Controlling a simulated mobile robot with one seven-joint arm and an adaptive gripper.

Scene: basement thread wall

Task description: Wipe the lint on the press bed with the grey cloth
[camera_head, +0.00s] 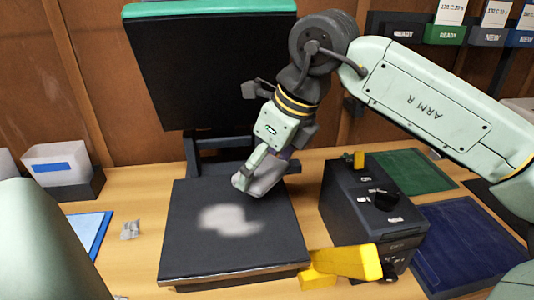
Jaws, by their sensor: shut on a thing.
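The press bed (190,255) is a dark flat plate at the middle of the table. A pale, blurry patch of lint (231,221) lies near its centre. My gripper (258,172) is shut on the grey cloth (268,180), a bunched piece at the bed's far right corner. The cloth is up and to the right of the lint, apart from it in the picture. I cannot tell whether the cloth touches the bed. The gripper's fingers partly hide the cloth.
The raised black press lid (215,70) stands behind the bed. A yellow handle (345,262) sticks out at the bed's front right, beside a dark control box (365,205). Blue (462,240) and green (410,170) mats lie at right. A small grey scrap (130,230) lies left of the bed.

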